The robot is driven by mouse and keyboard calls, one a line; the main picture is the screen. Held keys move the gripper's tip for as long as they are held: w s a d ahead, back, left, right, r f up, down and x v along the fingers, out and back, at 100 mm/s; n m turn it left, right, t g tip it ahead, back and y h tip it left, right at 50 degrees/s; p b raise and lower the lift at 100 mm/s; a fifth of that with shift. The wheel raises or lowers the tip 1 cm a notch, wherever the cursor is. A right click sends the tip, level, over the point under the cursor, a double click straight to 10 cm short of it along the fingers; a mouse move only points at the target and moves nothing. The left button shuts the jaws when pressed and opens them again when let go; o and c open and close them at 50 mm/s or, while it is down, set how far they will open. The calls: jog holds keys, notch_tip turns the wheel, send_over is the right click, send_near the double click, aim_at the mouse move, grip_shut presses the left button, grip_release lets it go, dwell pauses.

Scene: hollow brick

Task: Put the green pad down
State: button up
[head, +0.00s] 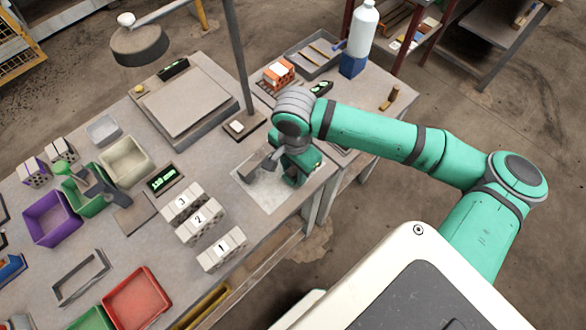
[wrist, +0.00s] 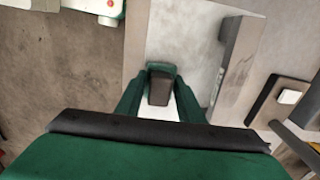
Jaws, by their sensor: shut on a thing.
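My gripper (wrist: 158,98) points down over a pale plate (wrist: 190,50) on the bench. Its two green fingers are shut on a small block with a dark grey face and a green far edge, seemingly the green pad (wrist: 161,68). In the head view my gripper (head: 291,176) is at the right part of the pale plate (head: 270,198), near the bench's edge. The pad cannot be made out there, hidden by my gripper and arm. Whether the pad touches the plate I cannot tell.
A grey upright bar (wrist: 238,65) stands on the plate, right of my gripper in the wrist view. Three numbered hollow bricks (head: 199,219) stand left of the plate. A small dark base with a white pad (head: 237,127) and a post stand behind.

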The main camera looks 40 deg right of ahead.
aim_at(295, 170)
jog(key=shift+s, duration=0.15)
jog(key=shift+f, duration=0.55)
jog(key=o, duration=1.1)
jog(key=shift+f, duration=0.1)
jog(key=shift+d, duration=0.15)
jog(key=shift+s+r, duration=0.1)
jog(key=shift+r, duration=0.25)
jog(key=r, duration=1.1)
jog(key=shift+a+r, duration=0.1)
jog(key=shift+a, duration=0.1)
